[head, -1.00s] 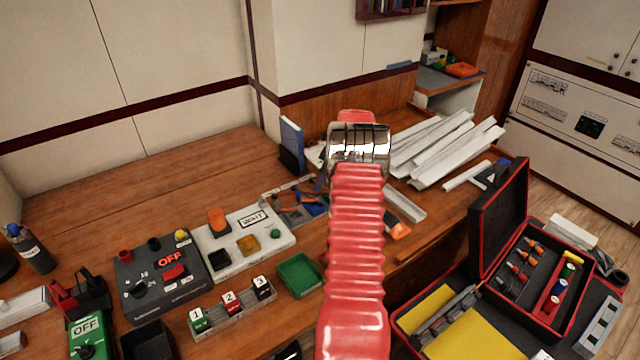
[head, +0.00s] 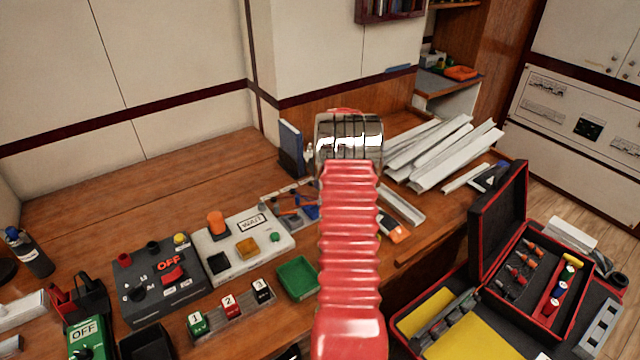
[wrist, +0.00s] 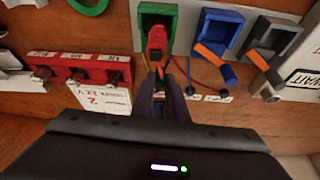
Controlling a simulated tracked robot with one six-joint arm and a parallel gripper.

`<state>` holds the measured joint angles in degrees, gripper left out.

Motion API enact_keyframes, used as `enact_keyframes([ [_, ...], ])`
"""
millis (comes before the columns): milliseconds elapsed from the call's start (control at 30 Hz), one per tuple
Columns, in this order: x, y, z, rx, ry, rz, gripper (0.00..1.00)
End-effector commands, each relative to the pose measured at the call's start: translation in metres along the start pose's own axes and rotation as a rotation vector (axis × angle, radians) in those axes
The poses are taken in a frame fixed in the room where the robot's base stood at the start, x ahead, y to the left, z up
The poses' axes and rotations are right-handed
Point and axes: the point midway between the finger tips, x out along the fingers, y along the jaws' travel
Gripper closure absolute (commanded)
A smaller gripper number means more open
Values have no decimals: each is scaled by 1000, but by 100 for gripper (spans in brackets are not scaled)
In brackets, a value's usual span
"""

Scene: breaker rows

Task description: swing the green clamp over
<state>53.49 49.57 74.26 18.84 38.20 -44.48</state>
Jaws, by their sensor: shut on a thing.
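In the wrist view the green clamp (wrist: 145,12) is a square green frame at the top middle, with a red lever (wrist: 157,42) in it that points down toward my fingers. My gripper (wrist: 160,80) is shut, its dark fingertips on the lower end of this red lever. The exact contact is partly hidden between the fingers. To the right are a blue clamp (wrist: 220,28) and a grey clamp (wrist: 268,35), each with an orange lever hanging out at a slant. In the head view my red arm hides the gripper and the green clamp.
Thin red and dark wires (wrist: 205,80) run close beside my fingers. A red terminal block (wrist: 80,68) with a white label stands to the left. In the head view a white switch box (head: 270,225), a green tray (head: 297,278) and white trunking (head: 440,150) crowd the bench.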

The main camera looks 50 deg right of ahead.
Motion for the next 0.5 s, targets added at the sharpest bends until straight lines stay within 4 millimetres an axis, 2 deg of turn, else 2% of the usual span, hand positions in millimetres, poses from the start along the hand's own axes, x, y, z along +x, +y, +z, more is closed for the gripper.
enact_keyframes([
  [500, 0, 6, -2, 213, 0, 88, 100],
])
